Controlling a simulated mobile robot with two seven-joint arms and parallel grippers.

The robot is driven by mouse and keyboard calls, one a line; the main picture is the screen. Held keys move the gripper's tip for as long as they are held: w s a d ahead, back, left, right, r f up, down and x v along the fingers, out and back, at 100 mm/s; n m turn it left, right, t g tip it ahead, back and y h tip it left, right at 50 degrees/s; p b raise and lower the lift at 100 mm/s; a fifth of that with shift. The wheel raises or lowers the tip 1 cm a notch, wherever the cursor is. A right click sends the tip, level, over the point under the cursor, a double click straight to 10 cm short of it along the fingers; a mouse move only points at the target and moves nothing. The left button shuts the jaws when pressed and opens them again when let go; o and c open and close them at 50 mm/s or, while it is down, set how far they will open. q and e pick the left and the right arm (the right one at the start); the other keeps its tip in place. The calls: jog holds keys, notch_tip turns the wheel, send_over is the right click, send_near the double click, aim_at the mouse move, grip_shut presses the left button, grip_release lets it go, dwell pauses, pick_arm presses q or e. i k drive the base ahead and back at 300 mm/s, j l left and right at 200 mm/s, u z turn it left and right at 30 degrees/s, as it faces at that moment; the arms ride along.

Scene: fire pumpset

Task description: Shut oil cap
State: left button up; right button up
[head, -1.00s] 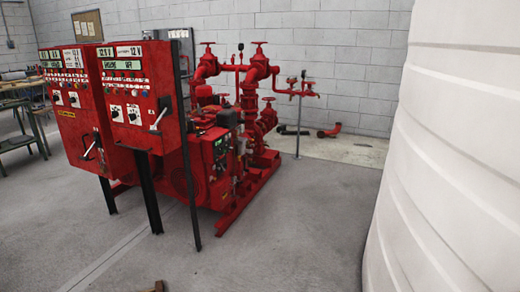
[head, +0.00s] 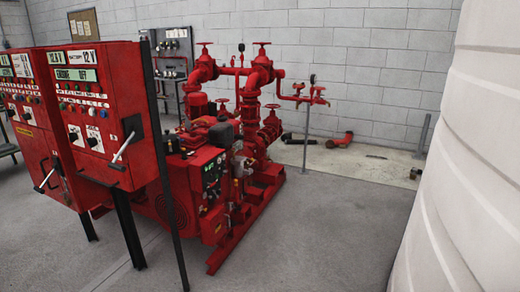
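The red diesel pumpset (head: 205,180) stands on the floor in the middle of the head view, behind a red control cabinet. Its engine has a dark box (head: 220,133) on top and a small gauge panel (head: 213,172) on its front end. I cannot make out the oil cap for certain at this distance. Neither of my grippers is in view.
Two red control cabinets (head: 104,108) on black legs stand at the left, partly in front of the engine. A large white ribbed tank (head: 455,180) fills the right side. Grey floor (head: 325,225) between pumpset and tank is clear. Red pipework with valves (head: 262,75) rises behind the engine.

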aim_at(187, 125)
jog(key=i, duration=1.2)
jog(key=i+u, duration=0.15)
jog(key=i, duration=0.4)
jog(key=i+l+u, duration=0.15)
jog(key=i, duration=0.4)
